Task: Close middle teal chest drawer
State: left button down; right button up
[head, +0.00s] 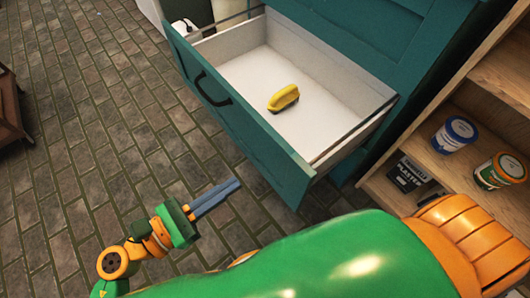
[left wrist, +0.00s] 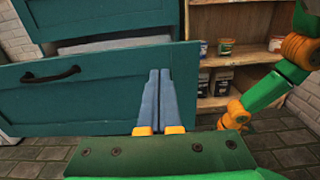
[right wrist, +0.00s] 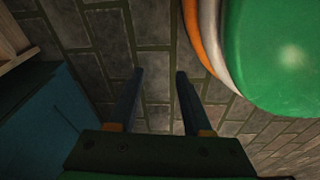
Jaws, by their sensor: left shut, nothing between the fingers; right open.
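The teal chest (head: 375,35) has a drawer (head: 255,145) pulled far out, with a dark handle (head: 210,88) on its front. A yellow object (head: 284,98) lies on the drawer's white floor. My left gripper (head: 238,183) is shut and empty, in front of the drawer front and apart from it in the head view. In the left wrist view its closed fingers (left wrist: 158,75) point at the drawer front (left wrist: 100,88), right of the handle (left wrist: 50,75). My right gripper (right wrist: 158,75) is open and empty, pointing down at the floor; teal furniture shows at left.
A wooden shelf (head: 440,158) with paint cans (head: 455,134) and a dark plaster box (head: 408,174) stands right of the chest.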

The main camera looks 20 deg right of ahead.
aim_at(281, 150)
pick_arm(q)
jog(key=p+x, duration=0.1)
jog(key=x, duration=0.9)
jog(key=shift+w+d, duration=0.1)
jog(key=shift+d, duration=0.1)
